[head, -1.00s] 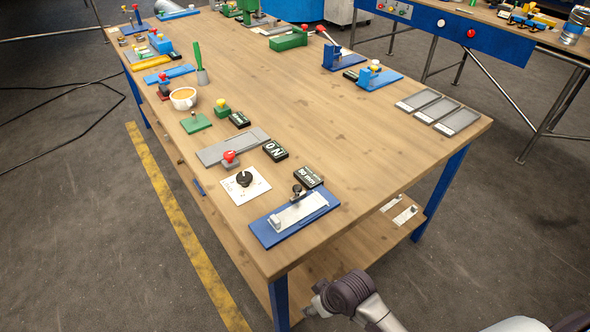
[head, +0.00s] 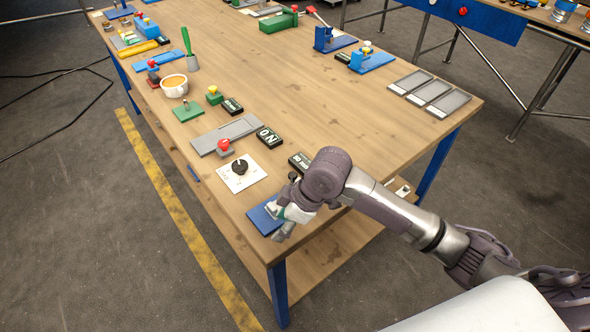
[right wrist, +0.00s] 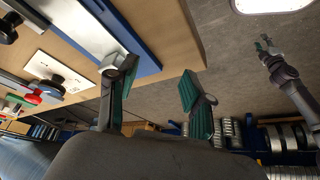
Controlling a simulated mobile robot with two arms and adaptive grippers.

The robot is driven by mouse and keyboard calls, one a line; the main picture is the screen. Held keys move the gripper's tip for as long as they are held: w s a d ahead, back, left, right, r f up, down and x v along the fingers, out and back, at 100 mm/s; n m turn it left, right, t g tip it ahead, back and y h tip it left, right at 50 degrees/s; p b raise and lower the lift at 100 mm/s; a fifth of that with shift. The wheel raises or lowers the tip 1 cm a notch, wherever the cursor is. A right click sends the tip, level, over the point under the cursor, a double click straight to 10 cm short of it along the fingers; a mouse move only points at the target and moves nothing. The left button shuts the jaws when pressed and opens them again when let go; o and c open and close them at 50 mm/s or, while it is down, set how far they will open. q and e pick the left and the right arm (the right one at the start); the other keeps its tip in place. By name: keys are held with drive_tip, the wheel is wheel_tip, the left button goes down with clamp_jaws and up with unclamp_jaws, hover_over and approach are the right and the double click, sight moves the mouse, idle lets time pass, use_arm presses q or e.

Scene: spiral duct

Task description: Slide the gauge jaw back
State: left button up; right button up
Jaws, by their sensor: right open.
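The gauge is a blue plate (head: 262,217) with a pale rail, at the table's near corner in the head view. My right gripper (head: 279,222) is over its near end and hides most of the rail. In the right wrist view, the blue plate (right wrist: 150,66) and a small silver block (right wrist: 112,64) on it are at upper left. The open right gripper (right wrist: 158,78) has one finger beside this block, contact unclear, and the other off the plate. The black-knobbed slider seen earlier is mostly hidden in the head view. My left gripper (right wrist: 264,44) is small at upper right in the wrist view.
A black display (head: 299,162) stands behind the gauge, partly covered by my arm. A white card with a black dial (head: 240,167) and a red-knobbed slider (head: 224,147) are to its left. The table's middle (head: 310,105) is clear.

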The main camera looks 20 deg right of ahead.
drive_tip(key=shift+n+h, duration=0.3)
drive_tip(key=shift+n, duration=0.1)
drive_tip(key=w+d+r, duration=0.1)
drive_tip(key=w, duration=0.1)
drive_tip(key=w+d+r, duration=0.4)
drive_tip(key=shift+w+d, duration=0.15)
drive_tip(key=shift+w, duration=0.05)
approach(293, 174)
drive_tip(key=p+x, duration=0.2)
drive_tip(key=x, duration=0.6)
drive_tip(key=shift+f, duration=0.25)
drive_tip(key=shift+c, duration=0.2)
clamp_jaws()
